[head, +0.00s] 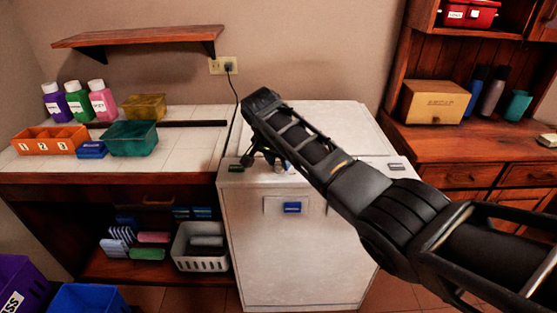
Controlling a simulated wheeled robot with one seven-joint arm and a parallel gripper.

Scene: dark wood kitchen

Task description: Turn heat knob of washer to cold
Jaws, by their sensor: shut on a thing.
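The white washer (290,245) stands in the middle of the head view, with its controls along the top front edge. My gripper (261,161) points down at the left part of this edge and is shut on a washer knob. The fingers and arm hide most of that knob, so its setting and markings cannot be read. A small blue and light-coloured part (284,166) shows just right of the fingers.
A blue-handled panel (292,207) is on the washer front. A power cord (238,110) runs down behind the washer from a wall outlet (222,65). A tiled counter (190,150) with bottles and bins adjoins at left. A wooden cabinet (455,145) stands at right.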

